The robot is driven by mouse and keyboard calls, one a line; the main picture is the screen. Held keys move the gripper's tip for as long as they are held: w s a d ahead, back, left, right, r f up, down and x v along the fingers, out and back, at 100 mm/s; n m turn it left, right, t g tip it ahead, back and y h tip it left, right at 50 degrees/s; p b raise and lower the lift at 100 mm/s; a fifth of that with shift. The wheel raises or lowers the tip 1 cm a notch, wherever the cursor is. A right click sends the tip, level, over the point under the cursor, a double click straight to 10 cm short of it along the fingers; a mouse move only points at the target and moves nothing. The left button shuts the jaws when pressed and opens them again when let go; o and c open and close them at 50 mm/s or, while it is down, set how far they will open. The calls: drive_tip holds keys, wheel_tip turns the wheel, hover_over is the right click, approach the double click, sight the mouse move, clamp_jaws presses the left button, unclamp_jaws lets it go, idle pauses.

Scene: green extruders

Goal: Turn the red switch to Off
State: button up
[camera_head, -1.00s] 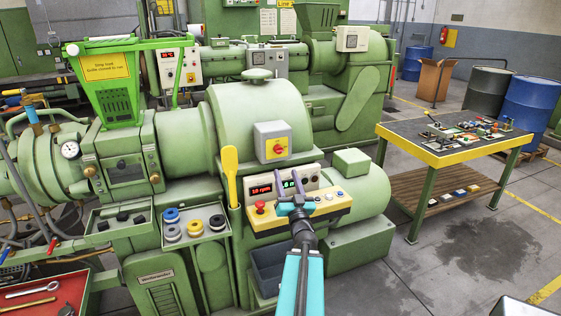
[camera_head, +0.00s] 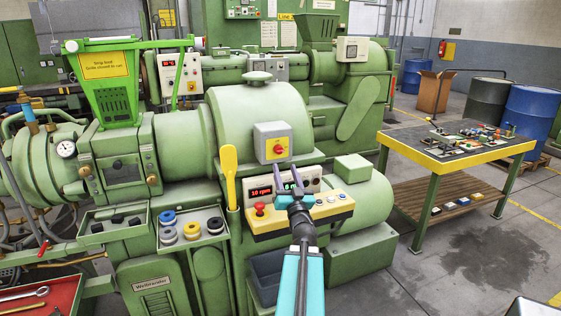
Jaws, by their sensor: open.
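The red switch (camera_head: 277,149) is a red knob on a yellow plate, set on a grey box (camera_head: 262,133) on the front of the green extruder. The knob's exact setting is too small to read. My gripper (camera_head: 287,177) is open, its two purple fingers pointing up just below the switch box. The fingers overlap the control panel (camera_head: 262,213) in the picture and hold nothing. I cannot tell how far the fingertips are from the switch.
A tray of rings (camera_head: 207,243) is further left. A yellow-edged workbench (camera_head: 437,164) stands at right, with open floor before it.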

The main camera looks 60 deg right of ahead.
sight(280, 152)
drive_tip(key=shift+p+x, duration=1)
drive_tip(key=shift+x, duration=3.05)
drive_tip(key=c, duration=1)
